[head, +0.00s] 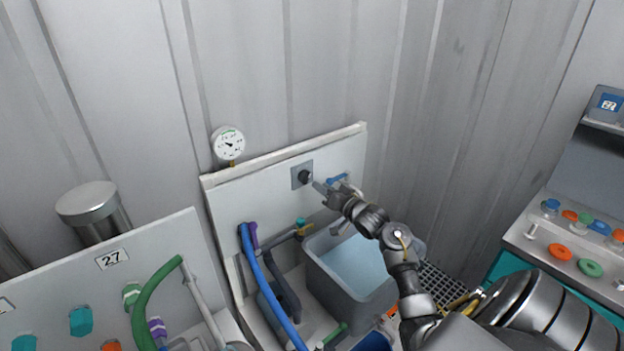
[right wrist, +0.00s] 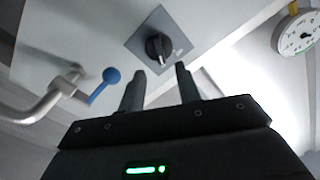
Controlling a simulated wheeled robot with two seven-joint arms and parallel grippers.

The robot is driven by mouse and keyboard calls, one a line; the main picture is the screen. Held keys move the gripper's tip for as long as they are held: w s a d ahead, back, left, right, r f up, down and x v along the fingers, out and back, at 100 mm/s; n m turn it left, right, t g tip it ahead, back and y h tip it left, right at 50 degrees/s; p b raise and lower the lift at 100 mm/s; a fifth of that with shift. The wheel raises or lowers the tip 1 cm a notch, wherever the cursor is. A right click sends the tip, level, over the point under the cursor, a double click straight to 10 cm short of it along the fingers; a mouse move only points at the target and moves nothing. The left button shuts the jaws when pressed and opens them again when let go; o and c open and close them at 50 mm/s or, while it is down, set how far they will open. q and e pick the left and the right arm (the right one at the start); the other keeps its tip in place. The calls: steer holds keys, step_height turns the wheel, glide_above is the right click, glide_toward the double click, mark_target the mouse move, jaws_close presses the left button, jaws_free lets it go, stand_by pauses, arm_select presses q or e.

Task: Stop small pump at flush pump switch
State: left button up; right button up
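The flush pump switch is a black rotary knob (head: 304,176) on a grey square plate, high on the white panel in the head view. In the right wrist view the knob (right wrist: 158,47) shows just beyond my fingertips. My right gripper (head: 325,188) is in front of the panel, just right of and below the switch in the head view. In the right wrist view its two fingers (right wrist: 160,75) are apart with nothing between them, and the knob lies ahead of the gap. I see no clear contact with the knob. My left gripper is not in view.
A blue-handled valve (right wrist: 104,84) on a pipe is close beside my right gripper. A pressure gauge (head: 229,144) stands at the panel's upper left. A grey water tank (head: 376,307) and blue hose (head: 262,275) are below. A control desk (head: 575,240) is at right.

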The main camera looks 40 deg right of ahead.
mark_target(309, 177)
steer(key=w, duration=0.6)
steer(key=shift+w+p, duration=0.1)
steer(key=shift+p, duration=0.25)
jaws_close()
